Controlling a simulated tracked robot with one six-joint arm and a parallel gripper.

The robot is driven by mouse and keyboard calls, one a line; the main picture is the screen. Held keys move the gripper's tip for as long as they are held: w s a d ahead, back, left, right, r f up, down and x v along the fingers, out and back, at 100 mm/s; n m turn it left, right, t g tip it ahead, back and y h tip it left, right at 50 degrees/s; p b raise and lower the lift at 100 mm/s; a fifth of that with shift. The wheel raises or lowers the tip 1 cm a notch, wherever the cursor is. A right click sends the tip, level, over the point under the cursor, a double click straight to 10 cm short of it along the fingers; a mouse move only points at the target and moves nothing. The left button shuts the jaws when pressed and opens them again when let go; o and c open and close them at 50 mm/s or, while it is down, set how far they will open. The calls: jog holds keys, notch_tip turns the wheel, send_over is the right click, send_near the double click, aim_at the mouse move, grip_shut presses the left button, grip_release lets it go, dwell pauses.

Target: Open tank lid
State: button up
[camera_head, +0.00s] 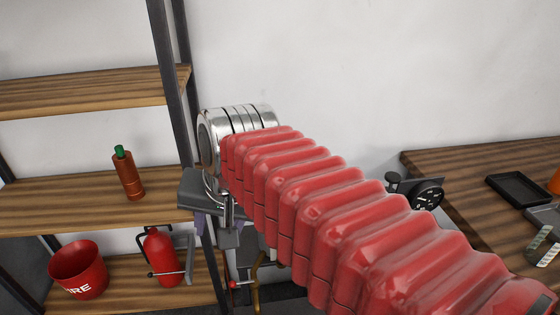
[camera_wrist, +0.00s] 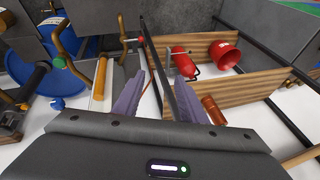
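No part can be made out with certainty as the tank lid; my arm covers much of the middle of the head view. In the wrist view, a blue round piece (camera_wrist: 40,88) with a rim lies at the left, below a brown bent lever with a green knob (camera_wrist: 59,63).
The wooden shelf (camera_head: 60,205) stands at the left with a brown bottle (camera_head: 128,173), a red fire bucket (camera_head: 78,270) and a fire extinguisher (camera_head: 161,258). A dark shelf post runs close by my gripper. A wooden table (camera_head: 470,215) with black trays stands at the right.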

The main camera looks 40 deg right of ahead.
jog(key=d+r+m, duration=0.7)
jog(key=d+m, duration=0.4)
jog(key=m, duration=0.1)
jog(key=d+r+m+y, duration=0.1)
jog(key=d+r+m, duration=0.6)
jog(key=d+m, duration=0.4)
jog(key=shift+w+d+r+m, duration=0.15)
jog(key=shift+w+d+m, duration=0.25)
jog(key=shift+m, duration=0.6)
jog(key=shift+a, duration=0.1)
jog(key=x, duration=1.3)
jog(key=shift+f, duration=0.5)
grip_shut()
